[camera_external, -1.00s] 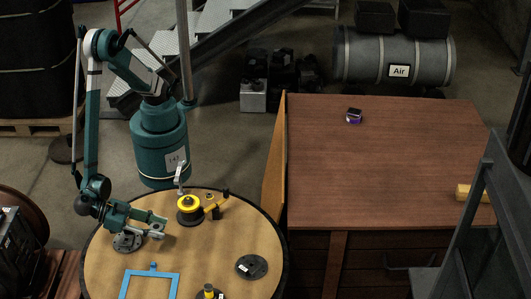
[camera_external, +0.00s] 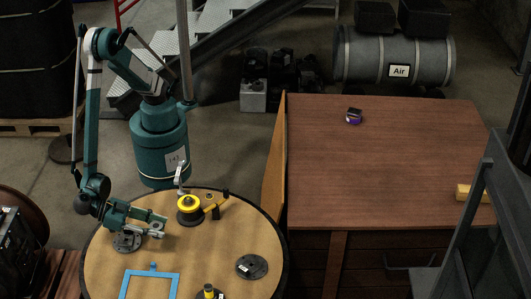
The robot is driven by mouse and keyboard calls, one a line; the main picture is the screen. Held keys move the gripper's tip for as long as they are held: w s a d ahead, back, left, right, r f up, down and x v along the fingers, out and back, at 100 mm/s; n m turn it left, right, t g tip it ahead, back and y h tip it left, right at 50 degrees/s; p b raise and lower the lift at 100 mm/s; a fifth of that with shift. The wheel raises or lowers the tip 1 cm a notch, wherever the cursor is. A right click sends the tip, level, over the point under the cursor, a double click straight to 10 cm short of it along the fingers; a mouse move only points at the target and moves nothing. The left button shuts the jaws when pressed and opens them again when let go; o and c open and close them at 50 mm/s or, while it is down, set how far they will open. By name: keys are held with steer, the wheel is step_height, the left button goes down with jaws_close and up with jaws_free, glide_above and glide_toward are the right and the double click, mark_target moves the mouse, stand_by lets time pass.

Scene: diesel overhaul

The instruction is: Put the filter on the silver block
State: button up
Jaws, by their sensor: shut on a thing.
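My gripper (camera_external: 161,227) is low over the left side of the round wooden table (camera_external: 215,245), fingers pointing right. It is shut on a small greyish thing, mostly hidden by the fingers; I cannot tell whether this is the filter. A yellow and black round part (camera_external: 189,208) stands just right of and behind the fingers, apart from them. A dark block with a purple side and light top edge (camera_external: 354,116) lies on the brown bench. No silver block can be made out for certain.
A grey flanged disc (camera_external: 127,242) lies under my wrist, another (camera_external: 251,266) at right. A yellow-handled tool (camera_external: 214,206), a blue frame (camera_external: 151,277) and a yellow-topped part (camera_external: 208,291) are also on the table. A yellow block (camera_external: 466,192) is on the bench.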

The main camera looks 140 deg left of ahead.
steer(key=w+a+n+g+y, duration=0.1)
steer(key=w+a, duration=0.6)
steer(key=a, duration=0.3)
steer(key=w+a+n+g+y, duration=0.1)
steer(key=w+a+n+g, duration=0.1)
steer(key=w+a, duration=0.55)
steer(key=w+a+n+g, duration=0.1)
steer(key=w+a, duration=0.5)
steer(key=a, duration=0.6)
steer(key=w+a+r+n+g+y+p, duration=0.1)
steer(key=w+a+n+g, duration=0.1)
steer(key=a, duration=1.6)
steer(key=w+a+r+n+g+p, duration=0.1)
steer(key=w+a+n+g, duration=0.15)
steer(key=a, duration=1.55)
steer(key=s+a+r+n+g, duration=0.15)
steer(key=s+a, duration=0.35)
steer(key=a, duration=1.2)
steer(key=s+a+f+n+g, duration=0.1)
steer(key=s+a+n+g, duration=0.3)
steer(key=a, duration=1.4)
steer(key=s+a+r+n+g+h, duration=0.1)
steer(key=s+a+g+h, duration=0.1)
steer(key=s+a, duration=2.2)
steer(key=a+p, duration=0.1)
steer(key=a, duration=0.3)
steer(key=shift+s+a+r+g, duration=0.15)
steer(key=shift+s+r+g, duration=0.25)
